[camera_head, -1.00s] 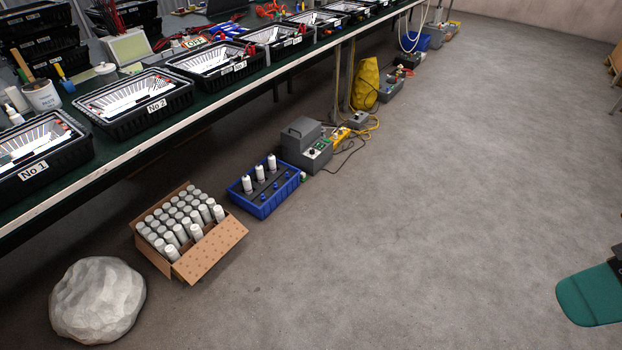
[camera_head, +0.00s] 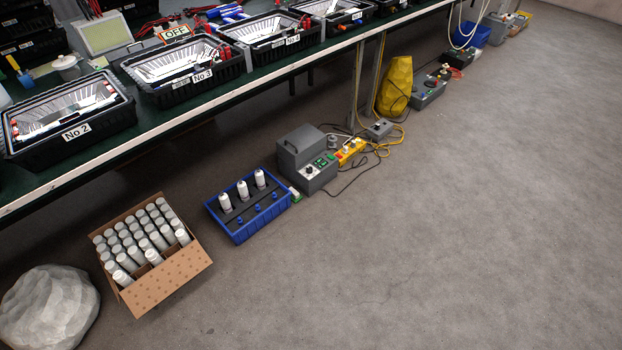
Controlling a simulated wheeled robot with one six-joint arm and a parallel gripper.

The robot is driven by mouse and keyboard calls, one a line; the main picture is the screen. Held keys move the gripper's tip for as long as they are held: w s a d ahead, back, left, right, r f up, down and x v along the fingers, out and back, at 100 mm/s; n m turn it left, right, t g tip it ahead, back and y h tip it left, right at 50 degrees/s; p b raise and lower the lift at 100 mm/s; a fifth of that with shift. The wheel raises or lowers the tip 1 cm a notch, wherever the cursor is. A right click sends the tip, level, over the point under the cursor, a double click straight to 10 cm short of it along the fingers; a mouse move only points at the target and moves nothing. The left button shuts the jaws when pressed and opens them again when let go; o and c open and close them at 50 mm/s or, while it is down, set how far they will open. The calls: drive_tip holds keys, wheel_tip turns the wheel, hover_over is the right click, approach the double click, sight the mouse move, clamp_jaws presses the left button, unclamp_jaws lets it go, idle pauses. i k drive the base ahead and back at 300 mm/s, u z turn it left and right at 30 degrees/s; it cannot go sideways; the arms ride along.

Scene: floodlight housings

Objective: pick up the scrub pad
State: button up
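I cannot make out a scrub pad for certain. A small green and white block (camera_head: 295,194) lies on the floor between the right end of the blue crate (camera_head: 240,238) and the grey control box (camera_head: 318,181). It could be the scrub pad, but it is too small to tell. My gripper is not in view.
A cardboard box (camera_head: 168,284) of white bottles and a pale rock (camera_head: 48,308) are on the floor at left. The workbench (camera_head: 150,139) bears several black bins. A yellow bag (camera_head: 396,84) and cables lie farther off. The floor at right is clear.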

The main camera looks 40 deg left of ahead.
sight(295, 197)
drive_tip(key=u, duration=0.2)
drive_tip(key=i, duration=1.45)
drive_tip(key=u, duration=0.95)
drive_tip(key=i, duration=0.8)
drive_tip(key=u, duration=1.6)
drive_tip(key=i, duration=0.6)
drive_tip(key=u, duration=0.45)
